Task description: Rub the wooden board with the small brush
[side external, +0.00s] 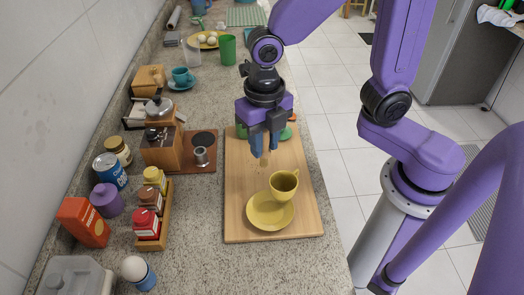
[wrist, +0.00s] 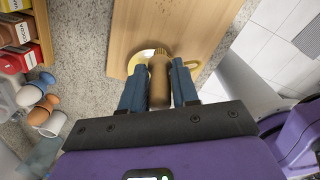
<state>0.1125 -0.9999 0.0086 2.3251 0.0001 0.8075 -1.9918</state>
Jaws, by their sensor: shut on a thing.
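The wooden board (side external: 243,185) lies flat on the counter and also fills the top of the wrist view (wrist: 185,22). My gripper (side external: 264,156) is over the board, pointing down. In the wrist view its blue fingers are shut on a brown rounded thing (wrist: 159,82), which seems to be the small brush. Its far end looks ridged and lighter. In the side view the brush is mostly hidden by the fingers. I cannot tell whether it touches the board.
A yellow cup (side external: 284,184) on a yellow saucer (side external: 270,214) stands on the board's near part. Green things (side external: 286,133) sit behind my gripper. A spice rack (side external: 153,222), a wooden grinder (side external: 162,150) and jars crowd the left. The board's left side is bare.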

